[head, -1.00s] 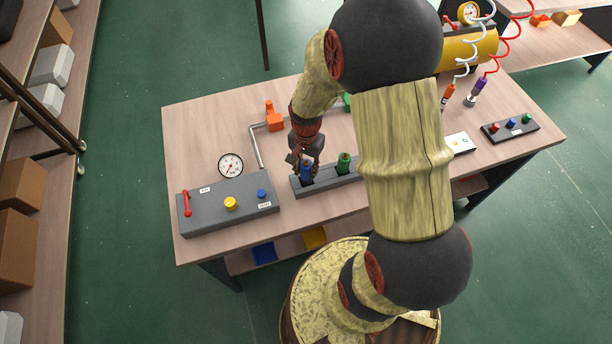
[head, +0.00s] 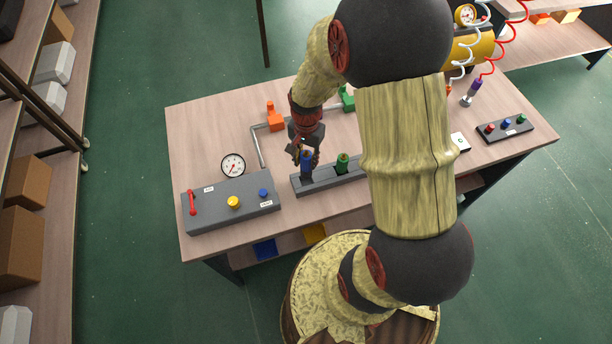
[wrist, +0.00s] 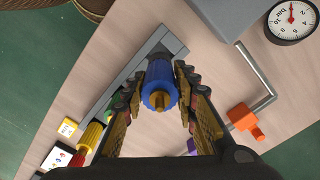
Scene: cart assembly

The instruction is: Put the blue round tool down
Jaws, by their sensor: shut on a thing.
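The blue round tool (head: 307,159) is upright between the fingers of my gripper (head: 306,150), over the left end of the dark grey rack (head: 325,179). In the wrist view the tool (wrist: 159,84) shows as a ribbed blue cylinder with a yellow tip facing the camera. Both fingers of my gripper (wrist: 160,98) close on its sides. I cannot tell whether its lower end is still inside the rack. A green tool (head: 342,163) stands in the rack to its right.
A grey panel (head: 215,212) with a red handle and knobs lies left of the rack. A gauge (head: 233,164) and an orange valve (head: 274,118) are behind. A button box (head: 505,130) is at the right. The table's front left has bare wood.

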